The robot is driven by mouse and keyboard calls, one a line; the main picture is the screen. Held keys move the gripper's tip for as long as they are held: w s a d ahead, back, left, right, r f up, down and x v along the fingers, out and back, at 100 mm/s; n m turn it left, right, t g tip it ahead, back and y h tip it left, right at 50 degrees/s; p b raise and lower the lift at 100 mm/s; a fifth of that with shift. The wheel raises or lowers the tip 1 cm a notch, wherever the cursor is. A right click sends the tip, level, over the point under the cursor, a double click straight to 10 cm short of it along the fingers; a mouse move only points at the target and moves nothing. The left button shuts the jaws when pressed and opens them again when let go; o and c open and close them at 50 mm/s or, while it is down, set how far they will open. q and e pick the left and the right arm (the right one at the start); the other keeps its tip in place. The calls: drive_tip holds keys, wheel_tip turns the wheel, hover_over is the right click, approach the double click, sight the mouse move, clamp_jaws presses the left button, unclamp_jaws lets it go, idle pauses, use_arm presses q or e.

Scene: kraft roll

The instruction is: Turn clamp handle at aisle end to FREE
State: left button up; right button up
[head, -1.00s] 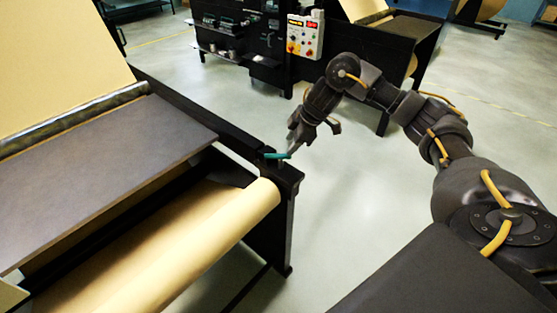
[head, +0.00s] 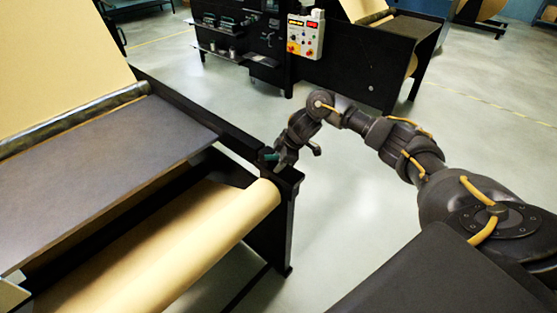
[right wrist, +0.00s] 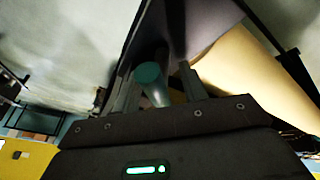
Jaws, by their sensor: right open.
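The clamp handle (head: 269,157), with a teal grip, sits on top of the black frame's corner post at the aisle end, beside the end of the kraft roll (head: 185,235). My right gripper (head: 279,166) is open and down at the handle, partly hiding it. In the right wrist view the handle's round teal end (right wrist: 148,75) and pale shaft lie between the two open fingers (right wrist: 158,88). I cannot tell whether either finger touches it. No FREE marking is readable. My left gripper is not in view.
A dark sloping table (head: 110,165) lies left of the post above the roll. A second black machine with a control panel (head: 305,34) stands at the back. The pale floor (head: 350,190) right of the post is clear. A dark flat surface (head: 430,280) fills the lower right.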

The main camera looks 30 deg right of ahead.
clamp_jaws()
idle(0.3)
drive_tip(key=shift+n, duration=0.4)
drive_tip(key=n+g+y+b, duration=0.1)
drive_tip(key=n+b, duration=0.1)
drive_tip(key=n, duration=0.2)
drive_tip(key=shift+y, duration=0.3)
drive_tip(key=shift+s+a+n+g+b, duration=0.15)
drive_tip(key=shift+n+g+b, duration=0.5)
drive_tip(key=shift+n, duration=0.75)
drive_tip(key=shift+y, duration=0.3)
unclamp_jaws()
